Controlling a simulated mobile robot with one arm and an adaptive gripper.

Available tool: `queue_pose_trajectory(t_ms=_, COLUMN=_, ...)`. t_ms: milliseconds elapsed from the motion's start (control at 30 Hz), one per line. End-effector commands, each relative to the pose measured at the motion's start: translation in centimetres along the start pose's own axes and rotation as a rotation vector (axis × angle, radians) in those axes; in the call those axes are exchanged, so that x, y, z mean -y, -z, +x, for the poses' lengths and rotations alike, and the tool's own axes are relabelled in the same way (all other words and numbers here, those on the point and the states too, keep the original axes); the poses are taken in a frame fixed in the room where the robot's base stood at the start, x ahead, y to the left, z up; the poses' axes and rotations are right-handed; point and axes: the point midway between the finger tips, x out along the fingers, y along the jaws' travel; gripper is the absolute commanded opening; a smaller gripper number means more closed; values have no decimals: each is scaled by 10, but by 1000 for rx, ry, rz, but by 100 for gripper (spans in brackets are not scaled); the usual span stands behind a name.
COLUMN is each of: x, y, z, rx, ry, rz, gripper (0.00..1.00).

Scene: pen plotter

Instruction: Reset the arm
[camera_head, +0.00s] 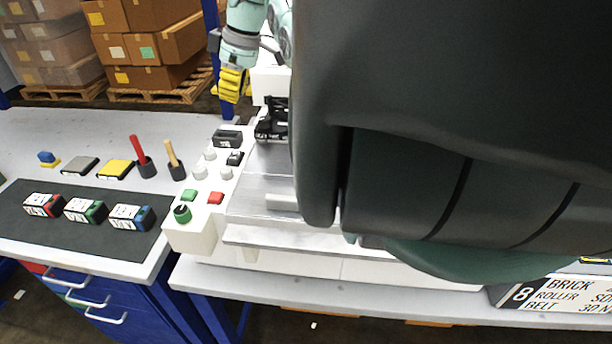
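A large dark part of my own arm fills the right and top of the view, close to the camera. It hides most of the white machine (193,236) behind it. A teal jointed arm section (241,46) at the top centre ends in a yellow ribbed piece (232,85) hanging down. I cannot tell whether this is my gripper. A black mechanism (271,119) stands at the back of the machine, partly hidden by my arm. No gripper fingers can be made out clearly, so open or shut does not show.
Red, green and blue-marked cartridges (131,217) stand on a dark mat (75,239) at the left. A labelled box (565,297) is at the lower right.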

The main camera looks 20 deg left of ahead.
Motion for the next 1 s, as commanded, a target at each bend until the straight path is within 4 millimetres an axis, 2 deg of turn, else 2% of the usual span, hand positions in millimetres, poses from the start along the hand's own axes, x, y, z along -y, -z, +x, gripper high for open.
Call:
queue_pose_trajectory(t_ms=33, x=-4, y=-6, z=-3, rx=-1, ry=-4, rz=16, gripper=0)
queue_pose_trajectory(t_ms=600, x=-4, y=-5, z=-6, rx=-2, ry=-5, rz=14, gripper=0)
queue_pose_trajectory(t_ms=667, x=-3, y=-2, z=-12, rx=-2, ry=-5, rz=13, gripper=0)
queue_pose_trajectory(t_ms=900, x=0, y=12, z=-58, rx=-2, ry=-5, rz=11, gripper=0)
queue_pose_trajectory(t_ms=1000, x=1, y=16, z=-71, rx=-1, ry=-4, rz=10, gripper=0)
